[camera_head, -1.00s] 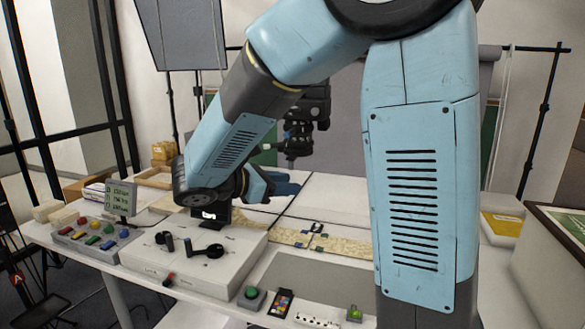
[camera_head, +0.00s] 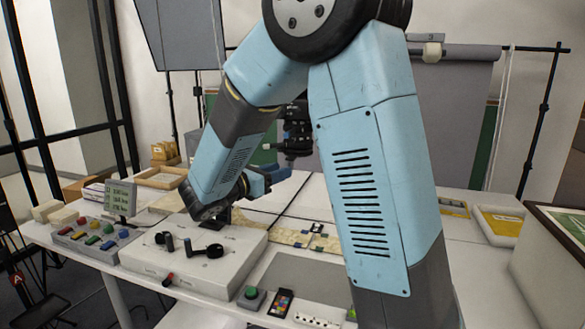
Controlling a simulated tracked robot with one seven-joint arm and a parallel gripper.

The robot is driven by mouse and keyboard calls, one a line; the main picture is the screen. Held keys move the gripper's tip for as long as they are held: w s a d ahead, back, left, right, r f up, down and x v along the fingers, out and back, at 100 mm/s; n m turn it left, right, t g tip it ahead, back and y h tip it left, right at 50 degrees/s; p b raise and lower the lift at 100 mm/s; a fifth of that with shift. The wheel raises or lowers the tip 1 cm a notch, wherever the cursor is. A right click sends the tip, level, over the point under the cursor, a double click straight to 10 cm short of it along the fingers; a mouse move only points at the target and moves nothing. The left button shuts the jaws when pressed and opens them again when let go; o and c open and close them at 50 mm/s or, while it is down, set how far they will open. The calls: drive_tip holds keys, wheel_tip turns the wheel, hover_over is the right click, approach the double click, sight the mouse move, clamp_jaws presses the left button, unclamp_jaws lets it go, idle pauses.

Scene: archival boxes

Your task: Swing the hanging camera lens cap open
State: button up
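A dark camera (camera_head: 297,132) hangs above the table near the middle of the view, with its lens part low on its left side. The lens cap cannot be made out clearly; my arm and the small scale hide its state. My arm comes down from the top to a dark joint at the lower left, then turns back up to the right. The blue part at its end, around my gripper (camera_head: 266,178), is below and to the left of the camera. The fingers are too small and covered to tell whether they are open. No contact with the camera is visible.
A white box with dark levers (camera_head: 190,262) stands on the table at front left. A button panel (camera_head: 93,238) and a small display (camera_head: 120,198) are farther left. A green button (camera_head: 251,297) is at the front. A yellow folder tray (camera_head: 502,223) is at right.

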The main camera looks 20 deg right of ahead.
sight(294, 158)
drive_tip(key=shift+x, duration=2.7)
clamp_jaws()
drive_tip(key=shift+s+d, duration=0.1)
drive_tip(key=shift+d, duration=0.1)
drive_tip(key=shift+a, duration=0.1)
